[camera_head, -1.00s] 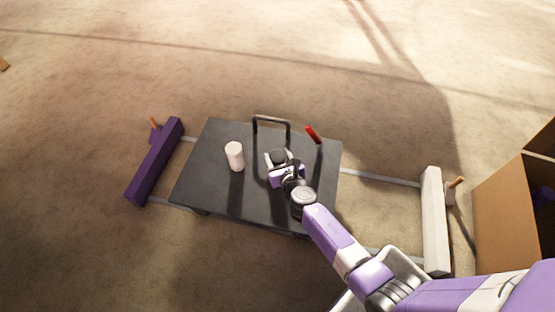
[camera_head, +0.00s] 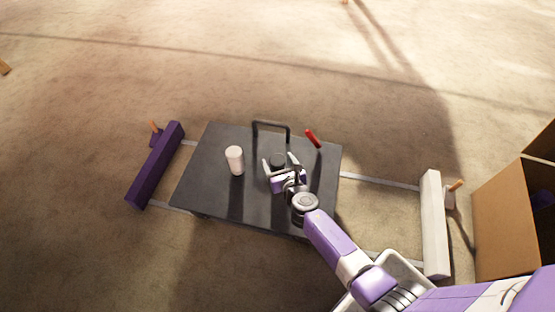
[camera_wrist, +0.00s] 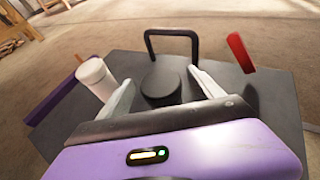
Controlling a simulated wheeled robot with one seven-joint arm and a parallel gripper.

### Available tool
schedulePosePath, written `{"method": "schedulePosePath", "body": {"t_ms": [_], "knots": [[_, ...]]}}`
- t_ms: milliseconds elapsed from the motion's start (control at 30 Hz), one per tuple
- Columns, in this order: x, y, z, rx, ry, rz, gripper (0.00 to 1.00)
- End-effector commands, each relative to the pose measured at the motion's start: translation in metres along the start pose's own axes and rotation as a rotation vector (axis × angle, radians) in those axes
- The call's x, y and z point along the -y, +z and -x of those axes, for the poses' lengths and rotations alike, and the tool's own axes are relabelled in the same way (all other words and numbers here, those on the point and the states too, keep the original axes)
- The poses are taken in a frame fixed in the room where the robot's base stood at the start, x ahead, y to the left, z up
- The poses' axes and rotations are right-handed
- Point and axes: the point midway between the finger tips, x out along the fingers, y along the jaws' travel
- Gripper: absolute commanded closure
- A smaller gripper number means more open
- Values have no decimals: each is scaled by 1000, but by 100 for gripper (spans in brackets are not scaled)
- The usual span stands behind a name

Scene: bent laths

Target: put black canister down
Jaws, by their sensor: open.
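The black canister (camera_head: 277,160) stands upright on the dark grey cart top (camera_head: 215,195), below the black handle. It also shows in the wrist view (camera_wrist: 161,83), where its round top faces up. My gripper (camera_head: 281,164) is open, with a pale finger on either side of the canister. In the wrist view the fingers (camera_wrist: 163,92) stand apart from the canister's sides, and its lower part is hidden by my gripper body.
A white cylinder (camera_head: 235,160) stands left of the canister. A red object (camera_head: 313,138) is at the cart's right back, and a black looped handle (camera_head: 271,124) rises at the back. A purple beam (camera_head: 155,165) and a white beam (camera_head: 433,225) flank the cart. A cardboard box (camera_head: 512,220) is at right.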

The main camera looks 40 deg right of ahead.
Motion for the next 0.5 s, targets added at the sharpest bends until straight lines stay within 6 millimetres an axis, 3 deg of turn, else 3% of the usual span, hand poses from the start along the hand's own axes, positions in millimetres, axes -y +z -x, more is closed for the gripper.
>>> {"method": "schedulePosePath", "body": {"t_ms": [300, 500], "knots": [[0, 2, 69, -3, 3, 3, 25], [0, 1, 98, -2, 2, 2, 25]]}}
